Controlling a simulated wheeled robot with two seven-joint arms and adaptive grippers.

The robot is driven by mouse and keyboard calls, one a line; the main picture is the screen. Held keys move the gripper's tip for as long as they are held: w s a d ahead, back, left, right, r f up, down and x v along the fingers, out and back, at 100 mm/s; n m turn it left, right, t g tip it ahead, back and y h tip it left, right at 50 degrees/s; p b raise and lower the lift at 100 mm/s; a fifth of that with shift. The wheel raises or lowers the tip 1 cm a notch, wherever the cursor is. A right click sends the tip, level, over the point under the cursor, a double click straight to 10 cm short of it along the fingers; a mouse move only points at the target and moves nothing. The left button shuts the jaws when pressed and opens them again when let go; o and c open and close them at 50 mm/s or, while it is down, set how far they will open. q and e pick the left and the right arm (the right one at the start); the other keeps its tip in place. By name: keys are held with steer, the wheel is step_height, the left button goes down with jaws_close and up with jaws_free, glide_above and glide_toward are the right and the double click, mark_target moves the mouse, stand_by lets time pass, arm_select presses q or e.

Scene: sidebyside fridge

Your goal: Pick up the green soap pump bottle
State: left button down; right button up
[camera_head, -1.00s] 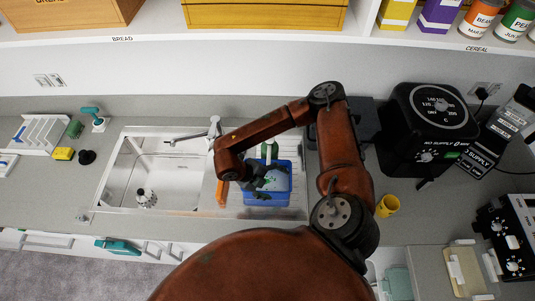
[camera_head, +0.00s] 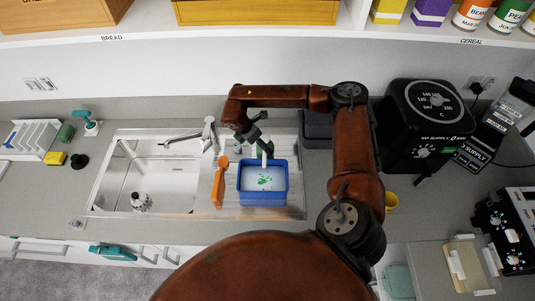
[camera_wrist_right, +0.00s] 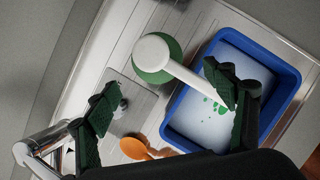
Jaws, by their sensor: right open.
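The green soap pump bottle (camera_wrist_right: 150,70) shows from above in the right wrist view, with a round green body and a long white pump nozzle pointing towards the blue tub. In the head view the bottle (camera_head: 267,148) stands at the back edge of the tub, partly hidden by my gripper. My right gripper (camera_wrist_right: 168,98) is open, its dark green fingers apart. The bottle appears beyond and between them; I see no contact. In the head view the right gripper (camera_head: 256,132) is just above and behind the tub. My left gripper is not in view.
The blue tub (camera_head: 242,190), with white contents and green bits, sits on the drainboard. An orange utensil (camera_head: 218,183) lies left of it, beside the sink (camera_head: 125,185) and tap (camera_head: 209,130). A black appliance (camera_head: 425,125) stands right. A shelf (camera_head: 300,30) runs above the counter.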

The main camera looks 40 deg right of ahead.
steer(key=shift+x, duration=0.95)
steer(key=d+f+p, duration=0.2)
steer(key=f, duration=0.1)
steer(key=shift+w+d+f, duration=0.2)
steer(key=shift+d+f, duration=0.1)
steer(key=shift+d, duration=0.05)
steer(key=shift+d+f, duration=0.15)
steer(key=shift+f, duration=0.35)
steer(key=shift+c, duration=0.7)
steer(key=c, duration=1.9)
steer(key=shift+r, duration=0.1)
jaws_close()
steer(key=shift+w+r, duration=0.1)
steer(key=shift+r, duration=0.05)
